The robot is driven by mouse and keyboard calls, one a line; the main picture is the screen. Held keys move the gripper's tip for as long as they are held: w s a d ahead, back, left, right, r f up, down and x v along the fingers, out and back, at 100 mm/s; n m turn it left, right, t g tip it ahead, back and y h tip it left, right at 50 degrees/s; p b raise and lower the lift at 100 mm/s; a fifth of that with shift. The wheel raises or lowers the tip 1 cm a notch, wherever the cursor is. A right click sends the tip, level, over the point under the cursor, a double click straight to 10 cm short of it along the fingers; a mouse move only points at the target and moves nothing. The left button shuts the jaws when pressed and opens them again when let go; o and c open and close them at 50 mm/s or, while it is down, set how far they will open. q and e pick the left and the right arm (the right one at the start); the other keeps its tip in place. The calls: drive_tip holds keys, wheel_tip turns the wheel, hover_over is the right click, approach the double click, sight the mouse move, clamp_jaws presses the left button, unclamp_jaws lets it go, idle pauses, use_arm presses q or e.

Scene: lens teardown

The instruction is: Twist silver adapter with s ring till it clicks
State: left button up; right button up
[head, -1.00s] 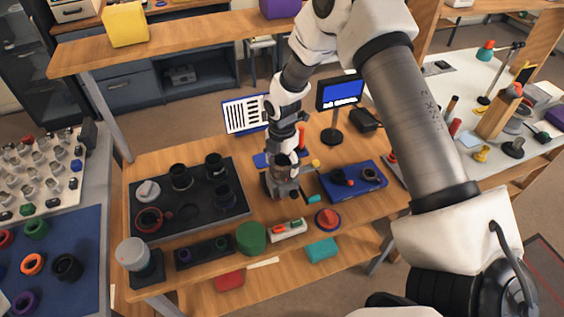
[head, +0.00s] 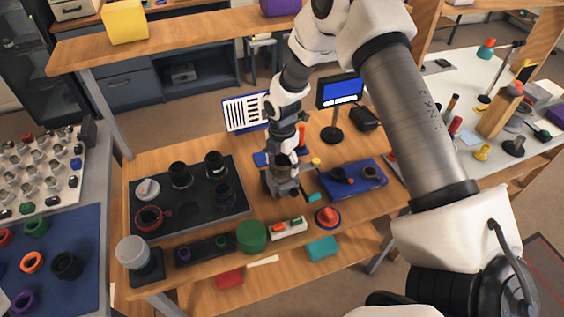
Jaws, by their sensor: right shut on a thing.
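My right gripper (head: 284,186) comes down from above at the middle of the wooden bench (head: 190,147). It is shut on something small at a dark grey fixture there. The held thing is mostly hidden by the fingers and wrist, so I cannot tell whether it is the silver adapter or the ring. A silver-white round part (head: 148,189) lies in the dark tray (head: 203,227) to the left, and a dark red ring (head: 149,218) lies in front of it. I cannot read any "s" marking. My left gripper is out of view.
Black lens barrels (head: 214,164) stand in the dark tray. A small blue-screen display (head: 340,92) stands behind, beside a striped chart (head: 246,112).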

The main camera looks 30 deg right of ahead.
drive_tip(key=shift+r+m+p, duration=0.1)
drive_tip(key=shift+m+p, duration=0.25)
drive_tip(key=shift+m, duration=0.95)
drive_tip(key=shift+m+p, duration=0.35)
drive_tip(key=shift+m, duration=0.95)
drive_tip(key=shift+m+p, duration=0.55)
drive_tip(key=shift+m, duration=0.75)
